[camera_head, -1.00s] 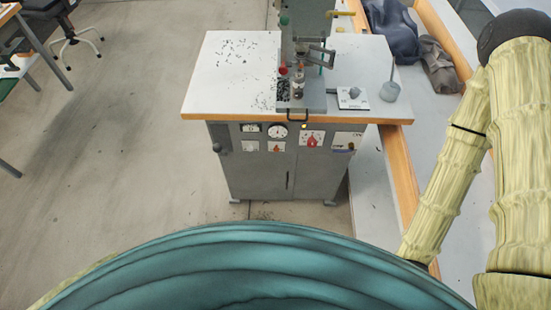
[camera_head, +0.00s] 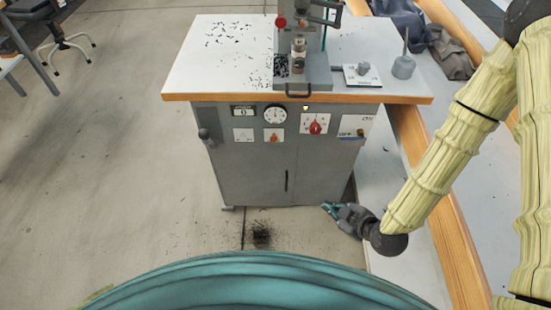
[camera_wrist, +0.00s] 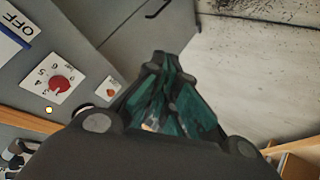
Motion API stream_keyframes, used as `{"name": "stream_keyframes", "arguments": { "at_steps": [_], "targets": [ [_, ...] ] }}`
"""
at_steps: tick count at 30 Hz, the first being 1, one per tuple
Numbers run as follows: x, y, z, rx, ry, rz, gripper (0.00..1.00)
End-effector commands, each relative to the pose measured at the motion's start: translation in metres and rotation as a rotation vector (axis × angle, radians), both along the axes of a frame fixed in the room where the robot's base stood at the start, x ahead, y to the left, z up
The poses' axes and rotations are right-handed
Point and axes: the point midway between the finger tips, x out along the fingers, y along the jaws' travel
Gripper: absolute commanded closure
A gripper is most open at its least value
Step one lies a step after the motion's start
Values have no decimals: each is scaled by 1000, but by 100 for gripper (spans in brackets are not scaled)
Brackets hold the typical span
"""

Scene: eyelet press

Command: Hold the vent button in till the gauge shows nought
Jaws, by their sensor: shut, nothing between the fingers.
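The press cabinet's front panel carries a round white gauge (camera_head: 274,114); its dark needle is too small to read surely. Below the gauge, a small orange button (camera_head: 273,137) sits on a white plate; I cannot read its label. The button also shows in the wrist view (camera_wrist: 111,91), left of the fingers, with the gauge (camera_wrist: 82,112) partly visible below it. My gripper (camera_head: 326,208) is low at the cabinet's bottom right, below and right of the button, apart from it. Its teal fingers are shut and empty, and also show in the wrist view (camera_wrist: 160,65).
A red dial (camera_head: 315,124), a digital counter (camera_head: 243,111), a lit yellow lamp (camera_head: 305,107) and an OFF plate (camera_head: 355,126) share the panel. A dark knob (camera_head: 204,134) juts out at left. The wood-edged tabletop (camera_head: 225,75) overhangs. Floor in front is free.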

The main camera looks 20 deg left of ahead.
Motion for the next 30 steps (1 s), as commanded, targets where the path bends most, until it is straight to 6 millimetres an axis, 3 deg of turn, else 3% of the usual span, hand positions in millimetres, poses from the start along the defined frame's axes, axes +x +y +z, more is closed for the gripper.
{"name": "stream_keyframes", "arguments": {
  "at_steps": [2,15,22,30],
  "targets": [
    [13,16,-10,4,-109,80,100],
    [56,94,13,-10,-769,448,100],
    [62,117,31,-25,-1033,538,100],
    [63,124,41,-33,-1126,563,100]
  ]
}}
